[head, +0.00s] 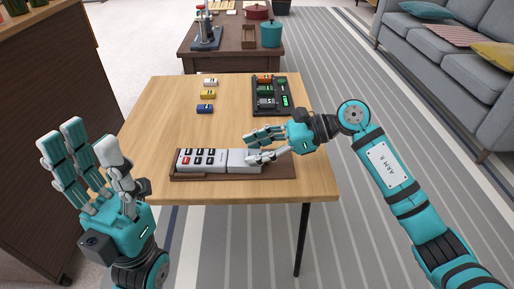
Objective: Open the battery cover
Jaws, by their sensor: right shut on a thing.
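A grey-and-white remote-like device (203,160) with several dark buttons and one red button lies on a brown tray (212,178) at the table's near side. Its plain light right-hand section, which looks like the battery cover (238,162), lies against the button part. My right gripper (250,148) reaches in from the right and is shut at this cover; its fingers hide the cover's right end. I cannot tell whether the cover has shifted. My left gripper (88,145) is open and empty, fingers up, left of the table.
A black charger-like case (284,100) with coloured blocks stands at the back right. A dark table (232,62) stands behind, a sofa (450,50) right.

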